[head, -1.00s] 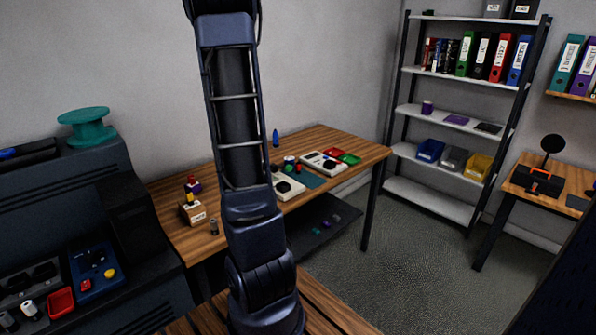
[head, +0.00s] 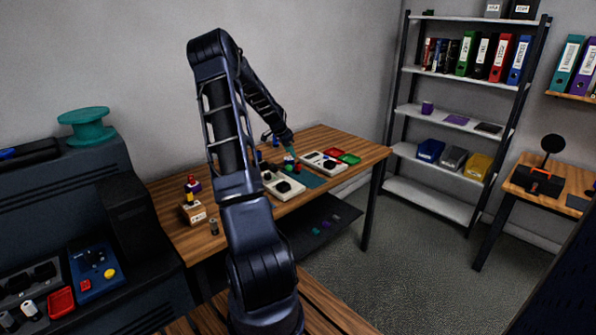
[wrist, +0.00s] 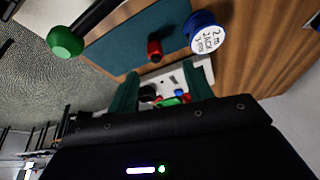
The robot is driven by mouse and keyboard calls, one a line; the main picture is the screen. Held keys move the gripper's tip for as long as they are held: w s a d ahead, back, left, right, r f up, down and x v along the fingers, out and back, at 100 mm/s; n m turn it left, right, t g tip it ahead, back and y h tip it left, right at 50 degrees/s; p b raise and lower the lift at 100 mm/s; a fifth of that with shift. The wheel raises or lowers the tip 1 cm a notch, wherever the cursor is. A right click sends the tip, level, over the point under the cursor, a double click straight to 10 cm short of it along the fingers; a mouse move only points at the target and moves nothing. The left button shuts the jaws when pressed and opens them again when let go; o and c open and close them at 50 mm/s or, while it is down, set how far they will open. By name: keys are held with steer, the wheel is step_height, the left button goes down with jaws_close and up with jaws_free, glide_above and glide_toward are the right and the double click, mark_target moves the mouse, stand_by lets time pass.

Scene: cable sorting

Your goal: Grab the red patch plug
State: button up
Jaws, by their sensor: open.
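The red patch plug (wrist: 155,50) is a short red cylinder on the teal mat (wrist: 115,40) in the wrist view. In the head view my gripper (head: 288,143) hangs above the mat, near the plug. A green-ended dark piece (wrist: 66,42) and a blue round piece with a white "2 m JACK" label (wrist: 207,34) flank the plug.
A wooden block with coloured pieces (head: 193,212) sits at the table's left. A shelf rack (head: 440,110) stands to the right.

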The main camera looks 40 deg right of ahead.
mark_target(297, 163)
steer(key=x, duration=0.5)
steer(key=shift+s+d+f, duration=0.15)
steer(key=shift+f, duration=0.1)
steer(key=shift+s+x, duration=0.2)
steer(key=shift+x, duration=1.1)
steer(key=shift+s+x, duration=0.2)
steer(key=shift+x, duration=1.1)
steer(key=shift+d+r, duration=0.1)
steer(key=shift+d, duration=0.1)
steer(key=c, duration=1.1)
